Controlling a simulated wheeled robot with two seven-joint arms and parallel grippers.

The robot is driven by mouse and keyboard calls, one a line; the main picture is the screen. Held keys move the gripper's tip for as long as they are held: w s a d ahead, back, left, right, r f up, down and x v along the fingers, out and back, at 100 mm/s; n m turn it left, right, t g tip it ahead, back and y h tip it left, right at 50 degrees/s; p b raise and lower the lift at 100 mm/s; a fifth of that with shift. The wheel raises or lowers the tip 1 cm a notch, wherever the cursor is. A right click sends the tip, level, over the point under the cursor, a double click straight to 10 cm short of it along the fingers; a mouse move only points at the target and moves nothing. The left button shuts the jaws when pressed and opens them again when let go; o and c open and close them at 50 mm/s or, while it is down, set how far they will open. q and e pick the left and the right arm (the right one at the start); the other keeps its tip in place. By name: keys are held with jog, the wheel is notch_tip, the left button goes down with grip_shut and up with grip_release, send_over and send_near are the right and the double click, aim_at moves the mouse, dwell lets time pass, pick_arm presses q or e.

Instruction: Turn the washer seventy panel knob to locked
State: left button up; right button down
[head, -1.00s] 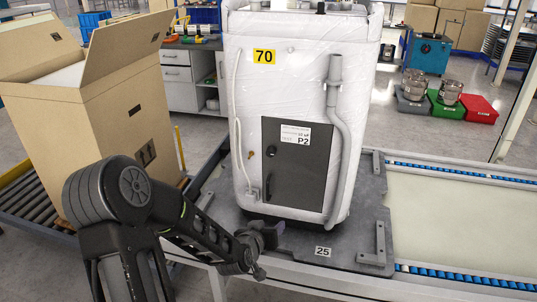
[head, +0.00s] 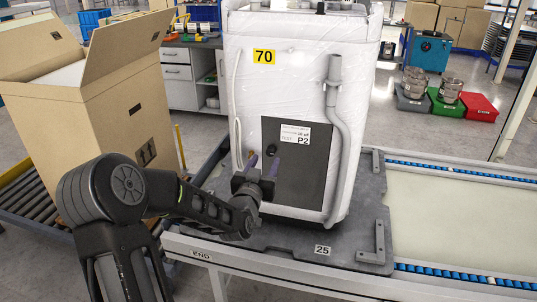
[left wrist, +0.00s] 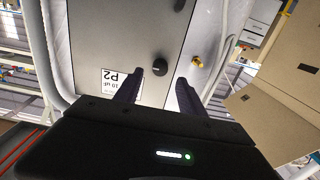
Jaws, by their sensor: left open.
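The washer (head: 290,85) stands wrapped in white with a yellow 70 tag (head: 264,56). Its dark grey panel (head: 308,183) bears a white P2 label (head: 296,134) and a small black knob (head: 272,150). In the left wrist view, the panel (left wrist: 120,30) appears upside down, with the knob (left wrist: 160,67) beyond and between my fingers. My left gripper (head: 263,163) is open in front of the panel's left part, its fingers (left wrist: 156,88) apart and pointing toward the knob. I see no contact with it. My right gripper is not in view.
A brass fitting (left wrist: 197,62) sits beside the panel. A grey hose (head: 341,125) runs down the washer's right side. The washer stands on a grey pallet (head: 369,214) on a conveyor (head: 440,215). A large open cardboard box (head: 110,120) stands at left.

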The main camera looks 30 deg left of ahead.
aim_at(270, 153)
pick_arm(q)
jog(key=x, duration=0.4)
jog(key=shift+w+a+p, duration=0.1)
jog(key=shift+w+p, duration=0.15)
jog(key=shift+p, duration=0.15)
jog(key=shift+c, duration=0.4)
grip_shut()
